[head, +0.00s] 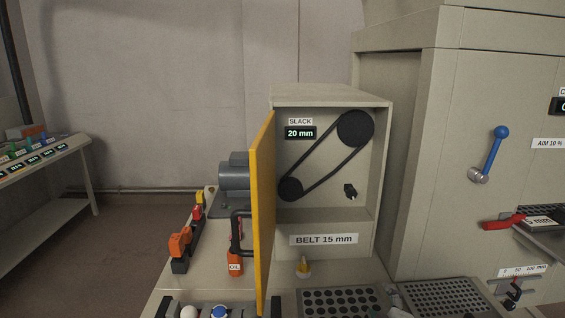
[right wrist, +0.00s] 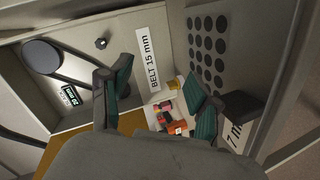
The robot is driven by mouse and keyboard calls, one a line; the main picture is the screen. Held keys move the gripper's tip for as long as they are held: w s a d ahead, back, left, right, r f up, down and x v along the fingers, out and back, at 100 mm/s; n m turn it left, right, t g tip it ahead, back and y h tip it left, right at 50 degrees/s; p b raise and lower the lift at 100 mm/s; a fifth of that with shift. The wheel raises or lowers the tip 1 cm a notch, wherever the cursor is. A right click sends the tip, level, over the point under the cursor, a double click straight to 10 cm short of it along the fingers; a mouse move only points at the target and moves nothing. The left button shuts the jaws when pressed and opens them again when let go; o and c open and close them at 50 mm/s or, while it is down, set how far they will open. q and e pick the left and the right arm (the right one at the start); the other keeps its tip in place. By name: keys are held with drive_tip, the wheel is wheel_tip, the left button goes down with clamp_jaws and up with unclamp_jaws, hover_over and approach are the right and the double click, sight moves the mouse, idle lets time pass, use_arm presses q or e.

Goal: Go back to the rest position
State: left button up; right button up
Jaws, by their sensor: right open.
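My right gripper (right wrist: 162,98) shows in the right wrist view with its two green-padded fingers spread apart and nothing between them. Beyond it is the open belt box (head: 384,165), with a black belt (head: 325,160) around two pulleys. The box also shows in the right wrist view (right wrist: 150,25), with its BELT 15 mm label (right wrist: 153,62). The yellow door (head: 262,215) of the box stands swung open toward me, with a black handle (head: 236,232) on its left side. I cannot make out either gripper clearly in the head view.
A grey motor (head: 234,175), an orange oil bottle (head: 235,262) and orange clamps (head: 180,243) stand left of the door. Perforated trays (head: 342,302) lie in front. A large cabinet (head: 430,160) with a blue-knobbed lever (head: 495,150) stands right. A side table (head: 45,165) is far left.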

drive_tip(key=s+a+f+m+g, duration=0.1)
drive_tip(key=s+f+m+g, duration=0.3)
drive_tip(key=s, duration=0.7)
drive_tip(key=s+f+m+g, duration=0.3)
drive_tip(key=s+f, duration=0.3)
drive_tip(key=s, duration=0.4)
drive_tip(key=s+a+f+m+g, duration=0.1)
drive_tip(key=s+f+m+g, duration=0.3)
drive_tip(key=s, duration=0.7)
wheel_tip(320, 180, down, 25)
drive_tip(key=g, duration=0.1)
drive_tip(key=s+d+f+n+g, duration=0.1)
drive_tip(key=s+d+f, duration=0.2)
drive_tip(key=s+f, duration=1.5)
drive_tip(key=shift+d+g+y, duration=0.15)
drive_tip(key=shift+g+y, duration=0.15)
